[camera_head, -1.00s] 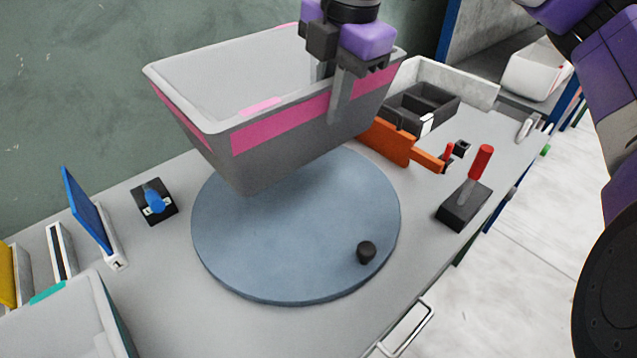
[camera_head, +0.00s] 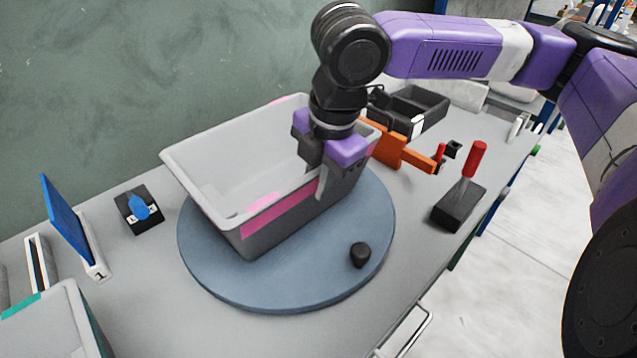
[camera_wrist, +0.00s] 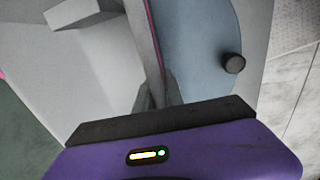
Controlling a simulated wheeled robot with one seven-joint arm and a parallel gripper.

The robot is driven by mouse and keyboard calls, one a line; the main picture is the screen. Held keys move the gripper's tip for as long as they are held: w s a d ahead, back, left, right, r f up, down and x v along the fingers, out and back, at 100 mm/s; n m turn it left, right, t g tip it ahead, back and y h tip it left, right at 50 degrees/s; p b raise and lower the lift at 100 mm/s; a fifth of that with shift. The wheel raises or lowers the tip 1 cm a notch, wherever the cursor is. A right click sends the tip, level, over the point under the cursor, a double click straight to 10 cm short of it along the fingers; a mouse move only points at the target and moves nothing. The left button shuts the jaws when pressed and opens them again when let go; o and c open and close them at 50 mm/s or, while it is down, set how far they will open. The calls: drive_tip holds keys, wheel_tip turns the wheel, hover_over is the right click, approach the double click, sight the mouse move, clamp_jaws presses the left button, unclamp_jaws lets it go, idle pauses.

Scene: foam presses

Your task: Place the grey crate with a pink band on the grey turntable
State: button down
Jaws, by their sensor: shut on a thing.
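The grey crate with a pink band (camera_head: 262,232) is upright over the grey turntable (camera_head: 300,290), within its round edge. It looks to be resting on the disc, though its underside is hidden. My gripper (camera_head: 326,182) is shut on the crate's near right wall, one finger outside and the other inside. In the wrist view my gripper (camera_wrist: 157,95) pinches the rim of the crate (camera_wrist: 95,75), with the turntable (camera_wrist: 205,50) beyond it. A black knob (camera_head: 359,254) stands on the turntable's near right part.
A black box with a red-handled lever (camera_head: 463,200) stands right of the turntable. An orange bar (camera_head: 400,155) and a black open bin (camera_head: 412,108) are behind. At left are a blue rotary switch (camera_head: 140,206), a blue panel (camera_head: 68,222) and another grey bin (camera_head: 55,325).

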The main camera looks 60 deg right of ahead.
drive_tip(key=shift+f, duration=0.15)
drive_tip(key=c, duration=1.4)
unclamp_jaws()
drive_tip(key=shift+c, duration=0.2)
wheel_tip(320, 180, up, 12)
drive_tip(key=s+p, duration=0.2)
drive_tip(key=shift+s+a, duration=0.15)
drive_tip(key=shift+a, duration=0.15)
drive_tip(key=shift+s, duration=0.1)
